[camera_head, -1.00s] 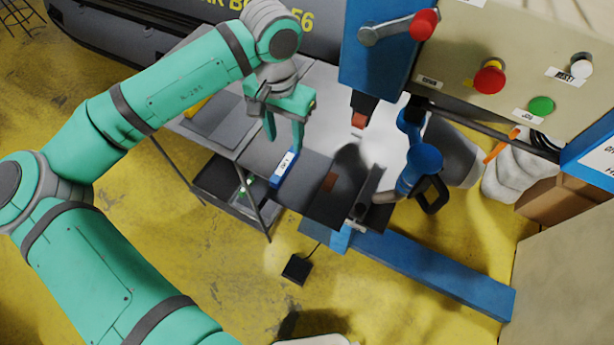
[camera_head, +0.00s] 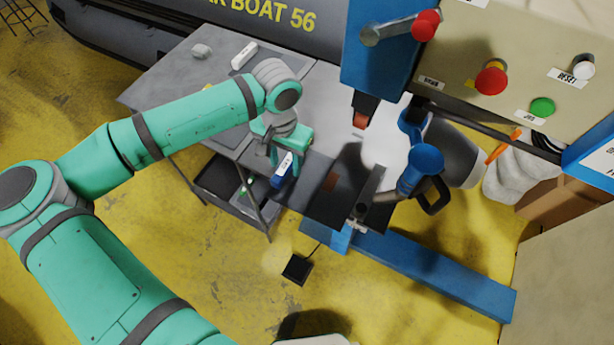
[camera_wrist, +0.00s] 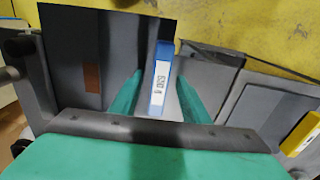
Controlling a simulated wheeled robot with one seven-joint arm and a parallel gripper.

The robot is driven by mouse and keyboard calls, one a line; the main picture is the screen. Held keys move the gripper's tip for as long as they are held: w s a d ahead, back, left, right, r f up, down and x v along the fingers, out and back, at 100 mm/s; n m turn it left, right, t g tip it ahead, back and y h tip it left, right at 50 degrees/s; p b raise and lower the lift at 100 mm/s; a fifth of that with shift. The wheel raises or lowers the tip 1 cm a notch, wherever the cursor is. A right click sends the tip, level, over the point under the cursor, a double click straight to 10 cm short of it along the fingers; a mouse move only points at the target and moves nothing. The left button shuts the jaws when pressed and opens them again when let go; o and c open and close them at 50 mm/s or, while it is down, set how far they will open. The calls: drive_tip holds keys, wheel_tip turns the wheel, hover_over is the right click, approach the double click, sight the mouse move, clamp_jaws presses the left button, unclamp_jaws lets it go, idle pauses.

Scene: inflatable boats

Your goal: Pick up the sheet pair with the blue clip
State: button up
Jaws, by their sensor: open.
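The blue clip (camera_wrist: 161,78) with a white label lies between the two green fingers of my gripper (camera_wrist: 157,95) in the wrist view. The fingers stand apart on either side of it, with a gap showing on the right. Dark grey sheets (camera_wrist: 112,60) lie around the clip; one has a brown patch. In the head view the blue clip (camera_head: 283,171) sits at the sheets' left edge, and my gripper (camera_head: 279,165) is over it, open. How far the fingertips reach down beside the clip is hard to tell.
A grey table (camera_head: 180,73) with small pale items stands behind my arm. A blue press (camera_head: 378,60) with a red-tipped head and a control panel (camera_head: 510,75) is at the right. A yellow object (camera_wrist: 302,135) shows at the wrist view's right edge.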

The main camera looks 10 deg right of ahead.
drive_tip(key=shift+f, duration=0.1)
drive_tip(key=shift+c, duration=0.3)
clamp_jaws()
